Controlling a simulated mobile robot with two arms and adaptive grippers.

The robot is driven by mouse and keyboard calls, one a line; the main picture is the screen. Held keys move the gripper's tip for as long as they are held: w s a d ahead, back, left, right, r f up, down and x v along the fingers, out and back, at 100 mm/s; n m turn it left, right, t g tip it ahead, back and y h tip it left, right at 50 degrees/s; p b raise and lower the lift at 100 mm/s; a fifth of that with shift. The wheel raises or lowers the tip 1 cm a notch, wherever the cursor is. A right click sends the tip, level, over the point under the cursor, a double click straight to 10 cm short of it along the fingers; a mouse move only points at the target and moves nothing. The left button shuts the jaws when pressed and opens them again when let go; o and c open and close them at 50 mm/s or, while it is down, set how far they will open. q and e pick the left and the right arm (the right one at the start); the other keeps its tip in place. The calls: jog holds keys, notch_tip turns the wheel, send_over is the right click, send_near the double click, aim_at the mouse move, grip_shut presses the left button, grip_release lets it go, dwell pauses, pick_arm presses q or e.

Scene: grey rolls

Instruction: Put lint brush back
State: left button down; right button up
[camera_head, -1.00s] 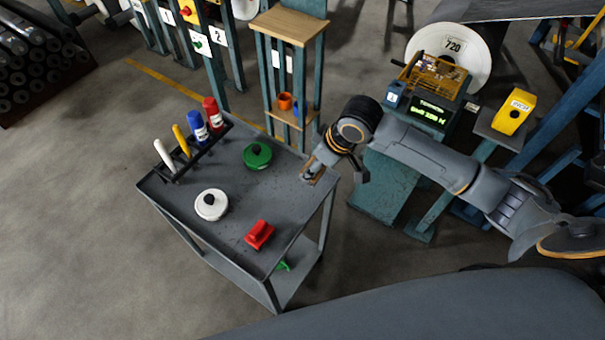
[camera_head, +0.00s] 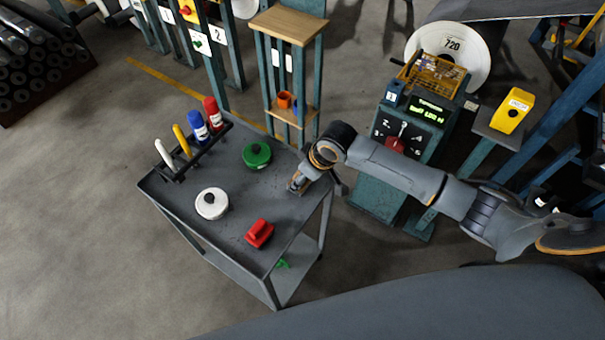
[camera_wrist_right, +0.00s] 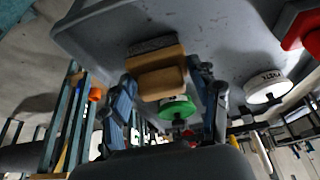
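The lint brush (camera_wrist_right: 157,78) is a tan wooden block with a dark grey pad. In the right wrist view it sits between the two fingers of my right gripper (camera_wrist_right: 168,95), which looks shut on it. In the head view my right gripper (camera_head: 299,181) is at the right corner of the grey cart (camera_head: 230,240), with a bit of the brush (camera_head: 293,186) showing below it. I cannot tell whether the brush touches the cart top. My left gripper is not in view.
A blue-green stand (camera_head: 290,70) is behind; a control machine (camera_head: 402,130) is at right.

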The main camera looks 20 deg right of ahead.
jog(key=o, duration=0.4)
jog(key=v, duration=1.2)
jog(key=shift+r, duration=0.15)
